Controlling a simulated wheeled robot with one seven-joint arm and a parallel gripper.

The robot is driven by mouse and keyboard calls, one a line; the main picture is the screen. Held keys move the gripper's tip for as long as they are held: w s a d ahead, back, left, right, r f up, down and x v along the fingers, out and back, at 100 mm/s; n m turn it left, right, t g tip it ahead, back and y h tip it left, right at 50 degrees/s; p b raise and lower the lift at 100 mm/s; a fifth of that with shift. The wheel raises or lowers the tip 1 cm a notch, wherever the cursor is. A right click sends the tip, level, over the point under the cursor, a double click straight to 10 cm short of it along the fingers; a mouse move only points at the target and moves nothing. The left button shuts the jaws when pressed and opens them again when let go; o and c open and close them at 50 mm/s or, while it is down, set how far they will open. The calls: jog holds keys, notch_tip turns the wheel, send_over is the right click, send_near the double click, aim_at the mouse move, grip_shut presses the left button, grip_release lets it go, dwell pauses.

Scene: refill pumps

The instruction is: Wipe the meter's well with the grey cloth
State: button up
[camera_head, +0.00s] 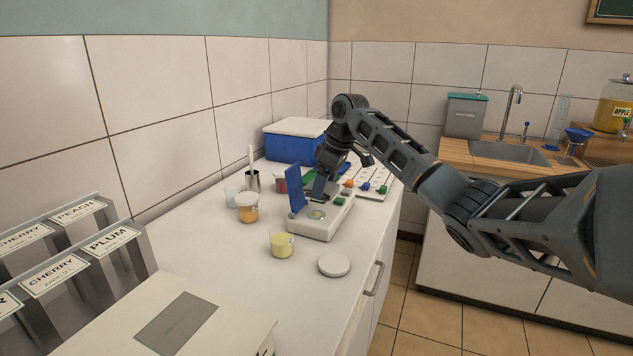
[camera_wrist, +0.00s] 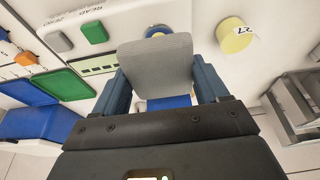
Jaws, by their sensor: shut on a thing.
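The white meter (camera_head: 325,222) stands on the counter, its blue lid (camera_head: 295,188) raised. Its round well (camera_head: 317,214) shows pale greenish inside. My gripper (camera_head: 319,198) is over the meter, pointing down close to the well. In the wrist view my gripper (camera_wrist: 158,95) is shut on the grey cloth (camera_wrist: 155,62), which looks like a thick grey pad. A blue rim (camera_wrist: 158,30) shows just beyond the cloth, and the cloth hides part of the meter there. I cannot tell whether the cloth touches the well. The meter's green button (camera_wrist: 94,32) and grey button (camera_wrist: 61,42) show at left.
A cup with pale yellow contents (camera_head: 282,244) and a white disc (camera_head: 334,264) stand before the meter. A cup with orange contents (camera_head: 248,209) is left of it. A blue cooler box (camera_head: 290,147) and a white rack with coloured pieces (camera_head: 372,183) are behind.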

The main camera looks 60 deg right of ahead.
aim_at(321, 216)
jog(key=shift+f+b, duration=2.7)
jog(key=shift+f, duration=0.3)
jog(key=shift+f, duration=0.35)
jog(key=shift+s, duration=0.3)
jog(key=shift+s+p, duration=0.3)
jog(key=shift+p, duration=0.15)
jog(key=shift+s, duration=0.1)
jog(key=shift+w, duration=0.75)
jog(key=shift+s+p, duration=0.75)
jog(key=shift+w, duration=0.2)
jog(key=shift+w, duration=0.35)
